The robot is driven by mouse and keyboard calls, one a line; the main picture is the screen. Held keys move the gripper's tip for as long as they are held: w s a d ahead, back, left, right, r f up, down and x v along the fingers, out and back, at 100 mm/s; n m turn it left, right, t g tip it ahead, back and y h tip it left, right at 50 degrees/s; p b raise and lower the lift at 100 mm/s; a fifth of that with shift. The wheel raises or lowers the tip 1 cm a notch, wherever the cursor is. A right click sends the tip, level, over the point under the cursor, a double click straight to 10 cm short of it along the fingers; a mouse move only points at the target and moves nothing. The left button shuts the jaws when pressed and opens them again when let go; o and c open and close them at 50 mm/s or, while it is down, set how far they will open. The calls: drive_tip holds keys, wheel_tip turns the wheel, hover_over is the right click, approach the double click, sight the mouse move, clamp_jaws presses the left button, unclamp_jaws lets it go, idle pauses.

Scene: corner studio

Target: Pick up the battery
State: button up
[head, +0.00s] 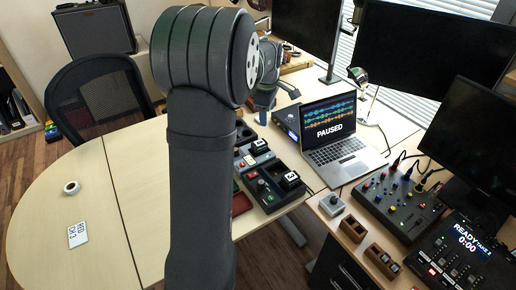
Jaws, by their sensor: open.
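My gripper (284,88) shows small beyond my arm's big dark joint, above the back part of the table. It looks open, and I see nothing held in it. A dark tray-like unit (268,203) lies on the table below and to the right of my arm. A black block with a white mark (290,179) sits on its right part, and a similar block (259,146) sits on the unit behind. I cannot tell whether either block is the battery. My gripper is above and behind these blocks, apart from them. My arm hides part of the table and the units.
An open laptop (335,145) stands right of the units. A mixer (398,205), a control panel (462,255), wooden holders (382,260) and monitors crowd the right. A tape roll (71,188) and a white card (78,234) lie on the table's left part, which is mostly clear.

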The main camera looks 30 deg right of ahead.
sight(259, 143)
drive_tip(key=w+a+f+n+g+h, duration=0.2)
drive_tip(key=w+a+f+n+h, duration=0.15)
drive_tip(key=w+f+n, duration=0.4)
drive_tip(key=d+f+n, duration=0.1)
drive_tip(key=d+f, duration=0.1)
drive_tip(key=f, duration=0.2)
drive_tip(key=d+f, duration=0.2)
drive_tip(key=f, duration=0.3)
drive_tip(key=d+f+n, duration=0.1)
drive_tip(key=f, duration=0.4)
drive_tip(key=shift+w+d+n+y, duration=0.15)
drive_tip(key=shift+d+n+y, duration=0.1)
drive_tip(key=shift+d+n, duration=0.15)
clamp_jaws()
drive_tip(key=shift+r, duration=0.1)
